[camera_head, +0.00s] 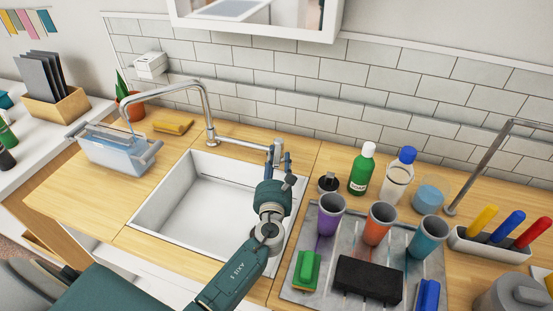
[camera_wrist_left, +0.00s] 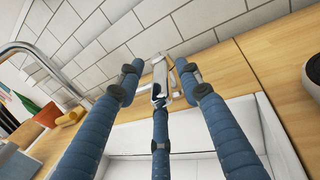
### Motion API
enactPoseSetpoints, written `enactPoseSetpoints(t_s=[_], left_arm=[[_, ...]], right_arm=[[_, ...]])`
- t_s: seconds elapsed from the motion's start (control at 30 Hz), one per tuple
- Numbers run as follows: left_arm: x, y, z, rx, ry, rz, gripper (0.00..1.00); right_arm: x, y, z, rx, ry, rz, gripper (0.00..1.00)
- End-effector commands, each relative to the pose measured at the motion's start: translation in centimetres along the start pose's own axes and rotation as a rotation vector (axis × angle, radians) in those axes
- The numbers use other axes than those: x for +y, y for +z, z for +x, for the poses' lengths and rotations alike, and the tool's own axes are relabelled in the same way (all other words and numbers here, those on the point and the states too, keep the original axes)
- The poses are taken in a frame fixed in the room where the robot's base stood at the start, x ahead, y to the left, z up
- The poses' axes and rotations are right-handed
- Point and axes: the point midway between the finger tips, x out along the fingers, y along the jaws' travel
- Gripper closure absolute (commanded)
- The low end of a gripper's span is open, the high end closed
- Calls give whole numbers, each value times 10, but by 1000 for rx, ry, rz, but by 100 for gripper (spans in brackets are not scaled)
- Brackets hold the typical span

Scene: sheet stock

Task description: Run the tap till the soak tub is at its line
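The soak tub (camera_head: 118,150) is a clear box with grey end handles on the counter left of the sink. It looks pale blue inside; I cannot make out its line or the water level. The chrome tap (camera_head: 207,112) arches left from behind the sink, its spout end over the tub. The tap's lever (camera_head: 276,152) stands at the sink's back right. My left gripper (camera_head: 275,165) is at the lever; in the left wrist view its blue fingers (camera_wrist_left: 160,78) are spread around the lever (camera_wrist_left: 161,76) with gaps at the sides.
The white sink (camera_head: 190,205) is empty.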

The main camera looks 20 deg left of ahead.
Motion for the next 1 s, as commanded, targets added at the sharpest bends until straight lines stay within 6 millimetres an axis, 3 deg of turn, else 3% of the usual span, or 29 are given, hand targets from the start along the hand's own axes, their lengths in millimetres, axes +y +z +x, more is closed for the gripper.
enactPoseSetpoints(t_s=[0.43,1.0], left_arm=[[1,0,-65,1,1,-1,64],[1,1,-73,-1,1,0,64]], right_arm=[[3,1,0,-2,3,-1,100],[3,1,0,-2,3,-1,100]])
